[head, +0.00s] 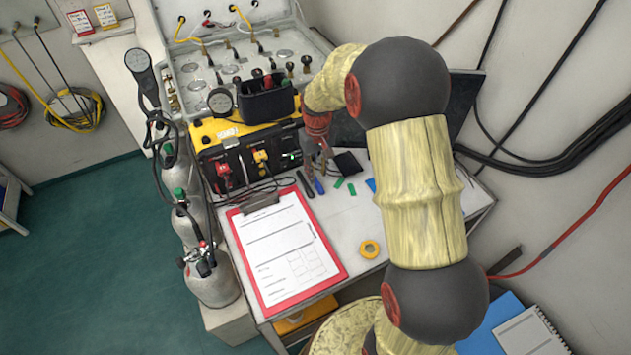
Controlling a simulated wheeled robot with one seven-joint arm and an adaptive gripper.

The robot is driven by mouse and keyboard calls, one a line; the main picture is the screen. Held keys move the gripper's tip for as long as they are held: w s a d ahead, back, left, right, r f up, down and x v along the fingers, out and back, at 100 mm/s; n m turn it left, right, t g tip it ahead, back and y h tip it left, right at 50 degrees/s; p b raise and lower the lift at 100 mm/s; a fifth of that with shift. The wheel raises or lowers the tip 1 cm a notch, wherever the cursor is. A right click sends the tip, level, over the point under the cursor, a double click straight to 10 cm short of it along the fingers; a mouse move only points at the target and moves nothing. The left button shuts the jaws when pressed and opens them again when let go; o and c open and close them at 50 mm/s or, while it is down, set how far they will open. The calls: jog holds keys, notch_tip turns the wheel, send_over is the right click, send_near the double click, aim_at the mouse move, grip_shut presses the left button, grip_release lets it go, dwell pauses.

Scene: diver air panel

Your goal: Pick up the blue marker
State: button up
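A blue marker (318,186) shows as a short blue length on the white tabletop (345,225), just behind the clipboard. My gripper (317,167) points down right above and behind it, with its grey fingers partly in front of the dark clutter there. The fingertips are small in this view. I cannot tell whether they touch the marker or how far apart they are. A dark marker-like stick (305,184) lies close to the left of the blue marker.
A red clipboard (337,270) with a white form fills the table's front left. Green pieces (351,189), a black item (348,163) and a yellow tape roll (370,249) lie to the right. A yellow-black box (205,133) stands behind. Grey cylinders (212,283) stand left.

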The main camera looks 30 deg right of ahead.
aim_at(317, 184)
notch_tip(317, 184, down, 5)
jog(key=shift+s+r+b, duration=0.1)
jog(key=shift+s+b, duration=0.05)
jog(key=shift+b, duration=0.7)
jog(key=shift+c, duration=0.4)
jog(key=c, duration=0.5)
